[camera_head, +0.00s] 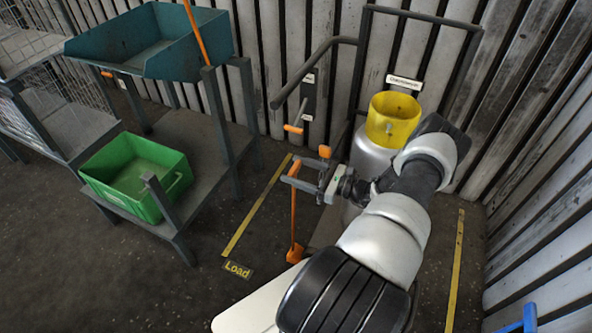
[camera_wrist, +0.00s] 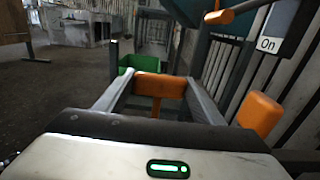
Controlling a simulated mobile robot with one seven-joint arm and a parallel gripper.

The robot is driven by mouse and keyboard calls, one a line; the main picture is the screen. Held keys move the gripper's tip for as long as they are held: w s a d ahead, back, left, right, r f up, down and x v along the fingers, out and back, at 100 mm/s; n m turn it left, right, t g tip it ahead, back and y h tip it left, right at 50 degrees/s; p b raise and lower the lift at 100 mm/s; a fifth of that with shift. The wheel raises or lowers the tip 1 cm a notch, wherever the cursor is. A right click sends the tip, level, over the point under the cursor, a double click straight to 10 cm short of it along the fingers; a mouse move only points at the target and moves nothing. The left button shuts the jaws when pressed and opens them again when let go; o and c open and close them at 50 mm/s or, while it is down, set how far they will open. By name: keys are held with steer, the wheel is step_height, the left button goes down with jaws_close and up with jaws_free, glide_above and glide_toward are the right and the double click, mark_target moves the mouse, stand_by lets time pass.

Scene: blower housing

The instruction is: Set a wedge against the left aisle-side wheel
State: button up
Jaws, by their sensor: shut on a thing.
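My gripper (camera_head: 295,173) is at the middle of the head view, shut on the orange top of a long-handled wedge. That orange grip (camera_wrist: 160,86) shows between my two fingers in the wrist view. A thin orange rod (camera_head: 293,215) runs down from it to an orange wedge-like foot (camera_head: 295,253) low near the floor, by the yellow line. I cannot tell whether the foot touches the floor. A second orange block (camera_head: 325,151) is just right of my fingers; it also shows in the wrist view (camera_wrist: 260,114). I cannot make out the left aisle-side wheel; my arm covers much of that area.
A grey tubular frame (camera_head: 325,57) and a pale cylinder with a yellow collar (camera_head: 393,118) stand behind my arm. A rack with a green crate (camera_head: 134,174) and teal hopper (camera_head: 151,45) stands left. An orange lever (camera_head: 293,129) is at the wall. Floor beside the "Load" label (camera_head: 237,269) is clear.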

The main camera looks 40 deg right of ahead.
steer(key=o, duration=2.1)
steer(key=shift+o, duration=0.2)
steer(key=v, duration=1.7)
steer(key=shift+s+d+p, duration=0.2)
steer(key=shift+p, duration=0.15)
